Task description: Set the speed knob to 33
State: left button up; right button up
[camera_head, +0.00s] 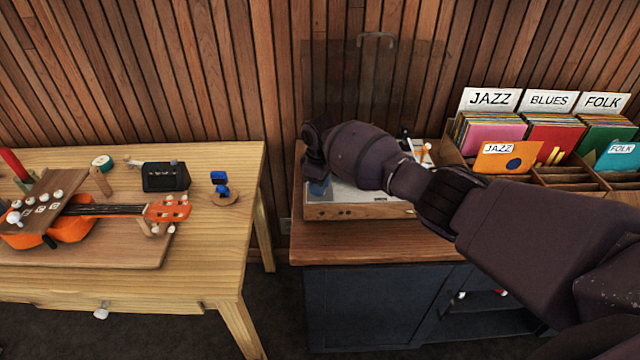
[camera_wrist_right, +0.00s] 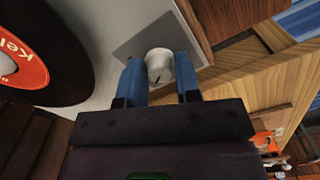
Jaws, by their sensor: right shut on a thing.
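The record player (camera_head: 350,209) stands on the dark cabinet, mostly covered by my right arm in the head view. In the right wrist view, the speed knob (camera_wrist_right: 159,66) is a small pale round knob on a grey plate. My right gripper (camera_wrist_right: 160,78) has its two blue fingers on either side of the knob and is shut on it. In the head view the right gripper (camera_head: 318,187) is over the left end of the record player, and the knob is hidden. The knob's setting and any speed marks cannot be read. My left gripper is not in view.
A black record (camera_wrist_right: 50,50) with a red label lies close beside the gripper. A clear raised lid (camera_head: 365,85) stands behind the player. Record bins (camera_head: 560,180) are at the right. A wooden workbench (camera_head: 215,250) with an orange ukulele (camera_head: 165,211) is at the left.

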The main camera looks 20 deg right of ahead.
jog(key=shift+n, duration=0.4)
jog(key=o, duration=0.9)
notch_tip(320, 180, up, 11)
jog(key=p, duration=0.1)
dwell(0.5)
